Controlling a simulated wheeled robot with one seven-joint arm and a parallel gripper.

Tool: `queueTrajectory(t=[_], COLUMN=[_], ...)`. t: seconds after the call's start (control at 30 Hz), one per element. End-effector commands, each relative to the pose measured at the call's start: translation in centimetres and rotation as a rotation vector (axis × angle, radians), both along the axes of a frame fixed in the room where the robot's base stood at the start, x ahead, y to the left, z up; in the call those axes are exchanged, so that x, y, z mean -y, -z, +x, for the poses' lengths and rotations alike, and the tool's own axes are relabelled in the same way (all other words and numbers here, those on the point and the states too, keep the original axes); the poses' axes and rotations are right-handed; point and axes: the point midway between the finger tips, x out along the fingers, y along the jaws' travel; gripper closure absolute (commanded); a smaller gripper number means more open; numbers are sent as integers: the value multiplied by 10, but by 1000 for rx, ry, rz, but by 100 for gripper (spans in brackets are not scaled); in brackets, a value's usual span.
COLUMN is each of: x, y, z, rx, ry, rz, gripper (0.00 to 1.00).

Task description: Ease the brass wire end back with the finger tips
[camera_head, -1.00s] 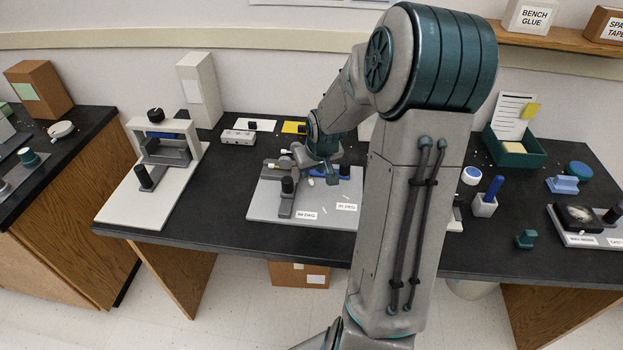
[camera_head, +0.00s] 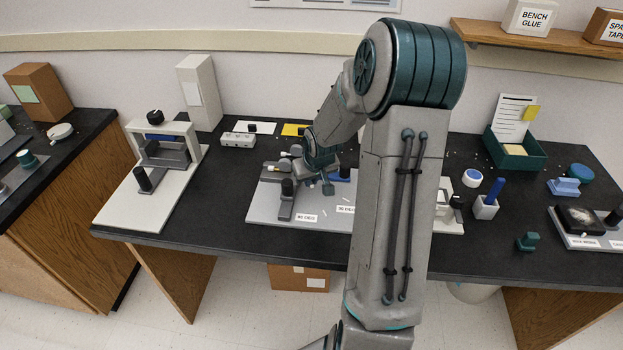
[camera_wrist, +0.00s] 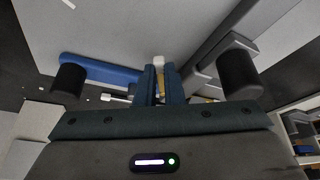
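My gripper (camera_wrist: 161,72) reaches down over the grey fixture plate (camera_head: 262,212), near its blue bar (camera_head: 340,175). In the wrist view its two teal fingers are almost together at the middle, with a narrow gap. A small white piece (camera_wrist: 158,61) shows at the fingertips; I cannot tell whether they touch it. A small brass-coloured bit (camera_wrist: 186,91) shows just right of the fingers and may be the wire; its end is not clear. The blue bar (camera_wrist: 98,69) lies left of the fingers. In the head view, my arm hides the plate's right part.
A black post (camera_head: 287,188) stands on the plate's left part. A white press stand (camera_head: 188,140) is farther left. A pen holder (camera_head: 485,208) and a green tray (camera_head: 517,158) stand to the right. Dark bench top between stand and plate is clear.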

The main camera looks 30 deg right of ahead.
Motion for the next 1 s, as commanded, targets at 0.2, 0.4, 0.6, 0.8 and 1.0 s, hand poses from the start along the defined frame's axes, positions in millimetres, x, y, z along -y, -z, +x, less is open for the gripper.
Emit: queueTrajectory(t=[0.2,0.4,0.6,0.8,1.0], x=[2,8,18,27,35], y=[-3,-6,-8,-7,-5], z=[-1,-1,0,3,7], rx=[-3,-5,-8,-11,-14], ry=[-28,-119,-270,-444,-596], rz=[0,1,-4,-10,-17], gripper=[100,100,100,100,100])
